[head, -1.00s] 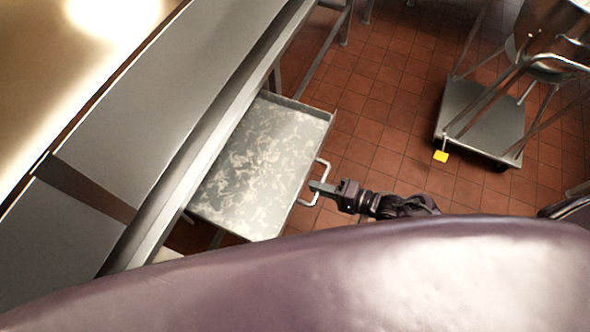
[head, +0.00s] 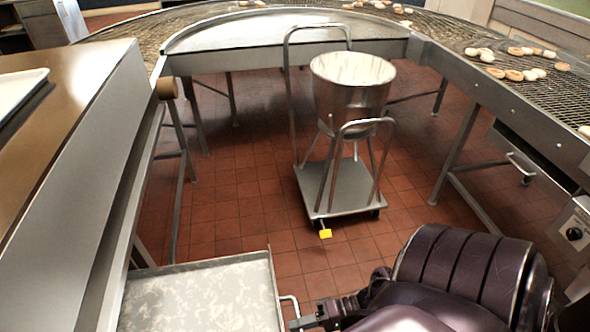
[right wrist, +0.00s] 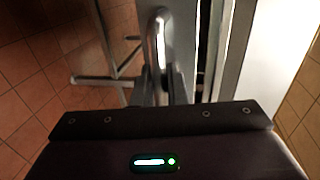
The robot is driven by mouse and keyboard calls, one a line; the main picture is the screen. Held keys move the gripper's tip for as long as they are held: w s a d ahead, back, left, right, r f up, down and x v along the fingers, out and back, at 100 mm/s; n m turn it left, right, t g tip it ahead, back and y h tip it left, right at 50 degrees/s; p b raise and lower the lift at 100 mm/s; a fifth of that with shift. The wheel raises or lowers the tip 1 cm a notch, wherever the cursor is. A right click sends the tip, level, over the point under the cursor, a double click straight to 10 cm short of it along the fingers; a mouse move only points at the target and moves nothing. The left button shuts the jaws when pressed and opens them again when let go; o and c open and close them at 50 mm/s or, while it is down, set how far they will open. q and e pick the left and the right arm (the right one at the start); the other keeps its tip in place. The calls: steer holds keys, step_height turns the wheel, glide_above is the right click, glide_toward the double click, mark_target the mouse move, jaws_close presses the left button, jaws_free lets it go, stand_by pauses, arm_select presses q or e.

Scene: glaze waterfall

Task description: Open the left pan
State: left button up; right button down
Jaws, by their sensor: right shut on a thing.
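The left pan (head: 195,290) is a flat grey metal tray with pale streaks. It sticks out from under the counter at the lower left of the head view, and its near part is cut off by the picture edge. Its bar handle (head: 291,301) is on its right side. My right gripper (head: 296,323) is at this handle, shut on it. In the right wrist view the handle (right wrist: 158,42) runs up from between the fingers (right wrist: 162,84). My left gripper is not in view.
A wheeled cart (head: 338,190) carrying a steel bowl (head: 352,85) stands on the red tile floor ahead. A conveyor (head: 490,75) with doughnuts curves around the back and right. A second handle (head: 521,167) shows under its right side. Floor between pan and cart is clear.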

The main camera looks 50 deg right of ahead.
steer(key=c, duration=1.5)
jaws_free()
steer(key=shift+c, duration=0.2)
steer(key=v, duration=0.7)
steer(key=shift+s+d+b, duration=0.2)
steer(key=shift+d+b, duration=0.15)
steer(key=shift+b, duration=0.05)
